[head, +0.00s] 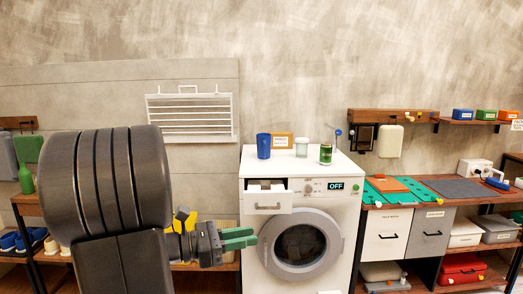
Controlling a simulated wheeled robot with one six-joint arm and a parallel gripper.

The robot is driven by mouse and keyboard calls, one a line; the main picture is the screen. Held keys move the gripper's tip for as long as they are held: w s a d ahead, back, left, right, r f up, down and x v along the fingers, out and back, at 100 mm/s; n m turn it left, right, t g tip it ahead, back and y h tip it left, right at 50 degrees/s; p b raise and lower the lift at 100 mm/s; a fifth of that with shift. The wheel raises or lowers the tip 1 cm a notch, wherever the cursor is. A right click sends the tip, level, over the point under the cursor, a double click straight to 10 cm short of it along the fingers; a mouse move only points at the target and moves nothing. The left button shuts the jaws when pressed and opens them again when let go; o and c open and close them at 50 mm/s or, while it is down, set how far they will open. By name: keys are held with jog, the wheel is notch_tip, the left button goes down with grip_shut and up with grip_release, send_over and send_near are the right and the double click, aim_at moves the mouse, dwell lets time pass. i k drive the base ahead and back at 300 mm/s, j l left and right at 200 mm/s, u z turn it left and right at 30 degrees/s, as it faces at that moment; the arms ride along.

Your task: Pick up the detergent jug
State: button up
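No object in the head view can be made out for certain as the detergent jug. A blue vessel (264,146), a white container (301,147) and a dark green can-like container (326,154) stand on top of the white washing machine (345,205). My gripper (251,239), with green fingers, is in front of the machine's left side, below the open detergent drawer (266,199). Nothing shows between its fingers. They look close together, but the viewing angle hides how wide the gap is. My dark arm hides part of the left side.
A wooden sign (283,140) stands behind the containers. A drying rack (190,115) hangs on the wall. A workbench (460,196) with mats and bins stands at right, under a shelf (393,115). A shelf with a green bottle (26,180) is at left.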

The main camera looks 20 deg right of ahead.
aim_at(264, 139)
jog(key=i+l, duration=0.2)
jog(key=i, duration=0.3)
jog(key=i+l, duration=0.2)
jog(key=i, duration=0.3)
jog(key=i+l+z, duration=0.1)
jog(key=i+l, duration=0.15)
jog(key=i, duration=0.25)
jog(key=i+l, duration=0.15)
jog(key=i, duration=0.35)
jog(key=i+l, duration=0.15)
jog(key=i, duration=0.35)
